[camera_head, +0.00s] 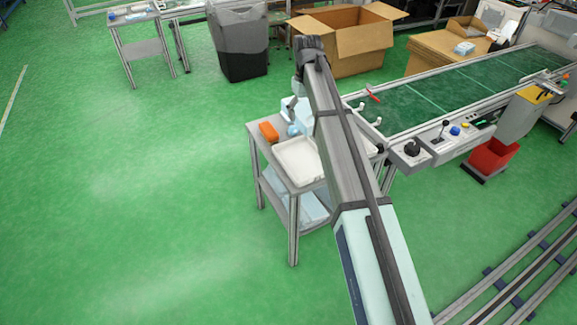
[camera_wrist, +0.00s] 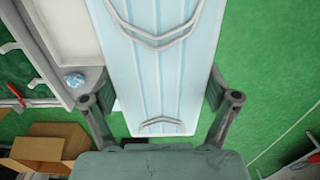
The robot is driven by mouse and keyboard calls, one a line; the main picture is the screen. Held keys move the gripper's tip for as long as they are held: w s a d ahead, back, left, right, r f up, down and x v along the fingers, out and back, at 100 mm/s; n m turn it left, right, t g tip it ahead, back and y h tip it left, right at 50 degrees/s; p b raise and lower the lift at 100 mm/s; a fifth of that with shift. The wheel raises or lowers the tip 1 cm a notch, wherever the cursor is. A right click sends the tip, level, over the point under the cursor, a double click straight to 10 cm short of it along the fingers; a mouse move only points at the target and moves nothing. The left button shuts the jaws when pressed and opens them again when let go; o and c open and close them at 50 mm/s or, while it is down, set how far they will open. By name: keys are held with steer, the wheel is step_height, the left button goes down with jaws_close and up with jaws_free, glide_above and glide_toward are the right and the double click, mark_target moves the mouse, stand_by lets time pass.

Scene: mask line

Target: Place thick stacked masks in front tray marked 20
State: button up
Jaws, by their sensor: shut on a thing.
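My gripper (camera_wrist: 160,108) is shut on a light blue stack of masks (camera_wrist: 155,75), with one finger on each side of it in the wrist view. The masks show pleats and white bent bands. In the head view the masks (camera_head: 303,113) hang at my gripper above the far end of a small grey table, partly hidden by my arm. A white tray (camera_head: 295,158) lies on that table, its right part hidden behind my arm. Its edge also shows at the upper left of the wrist view (camera_wrist: 75,35). I cannot read a number on it.
An orange object (camera_head: 268,131) sits on the table left of the tray. A small blue round object (camera_wrist: 75,79) lies near the tray's corner. A green conveyor (camera_head: 440,98), a cardboard box (camera_head: 350,42) and a dark bin (camera_head: 240,45) stand beyond. Floor at left is clear.

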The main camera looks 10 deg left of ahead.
mark_target(302, 162)
step_height(302, 162, down, 20)
steer(key=shift+s, duration=0.1)
stand_by(0.5)
steer(key=shift+f, duration=0.1)
steer(key=o, duration=0.9)
step_height(302, 162, up, 12)
steer(key=shift+r, duration=0.15)
stand_by(0.4)
